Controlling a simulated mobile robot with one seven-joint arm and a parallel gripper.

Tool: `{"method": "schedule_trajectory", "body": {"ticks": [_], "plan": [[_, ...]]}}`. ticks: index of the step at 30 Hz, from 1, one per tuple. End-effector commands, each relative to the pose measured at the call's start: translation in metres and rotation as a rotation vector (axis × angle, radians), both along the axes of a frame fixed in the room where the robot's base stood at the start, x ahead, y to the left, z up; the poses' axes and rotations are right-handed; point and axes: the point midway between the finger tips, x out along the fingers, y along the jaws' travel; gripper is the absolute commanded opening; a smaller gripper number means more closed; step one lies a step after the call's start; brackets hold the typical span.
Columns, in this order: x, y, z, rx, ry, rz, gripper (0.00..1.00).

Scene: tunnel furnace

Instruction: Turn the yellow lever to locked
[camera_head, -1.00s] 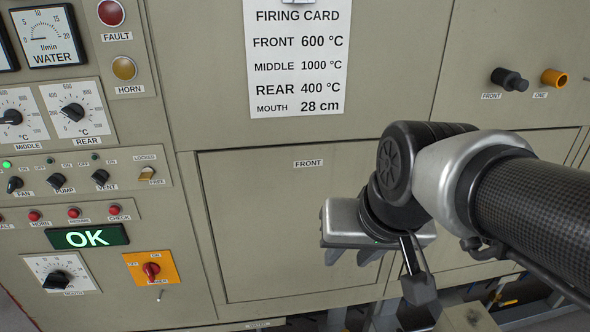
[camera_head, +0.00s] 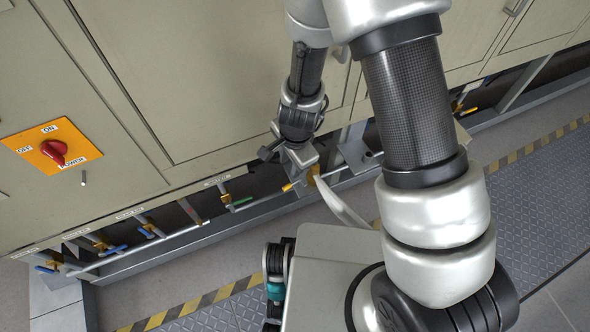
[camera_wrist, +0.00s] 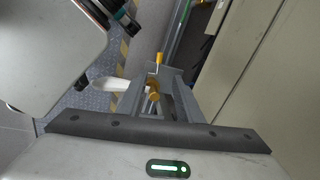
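In the wrist view a small yellow lever (camera_wrist: 157,60) stands out beyond my gripper (camera_wrist: 155,92). A yellow rounded part (camera_wrist: 153,98) lies between the grey fingers. The fingers look apart; contact cannot be made out. In the head view my gripper (camera_head: 302,172) points down at the furnace's lower edge, with yellow parts (camera_head: 288,186) beside its tip, partly hidden by it. I cannot read any locked mark there. The small LOCKED/FREE switch on the panel is out of view now.
Valves with blue handles (camera_head: 118,249) and a green one (camera_head: 242,201) line a low pipe to the left. A red POWER switch (camera_head: 54,152) is on the panel. A pale curved piece (camera_head: 342,205) is close by the gripper. Grating floor (camera_head: 530,190) lies at right.

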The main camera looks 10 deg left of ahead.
Motion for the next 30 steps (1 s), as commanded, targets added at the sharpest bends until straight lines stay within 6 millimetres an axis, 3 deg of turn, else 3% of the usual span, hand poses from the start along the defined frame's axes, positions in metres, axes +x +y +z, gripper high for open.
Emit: {"method": "schedule_trajectory", "body": {"ticks": [5, 21, 30], "plan": [[0.001, 0.002, -0.024, -0.002, 0.004, -0.002, 0.33], [0.015, 0.014, -0.137, 0.000, 0.004, -0.001, 0.33], [0.019, 0.017, -0.168, 0.000, 0.001, 0.000, 0.33]]}}
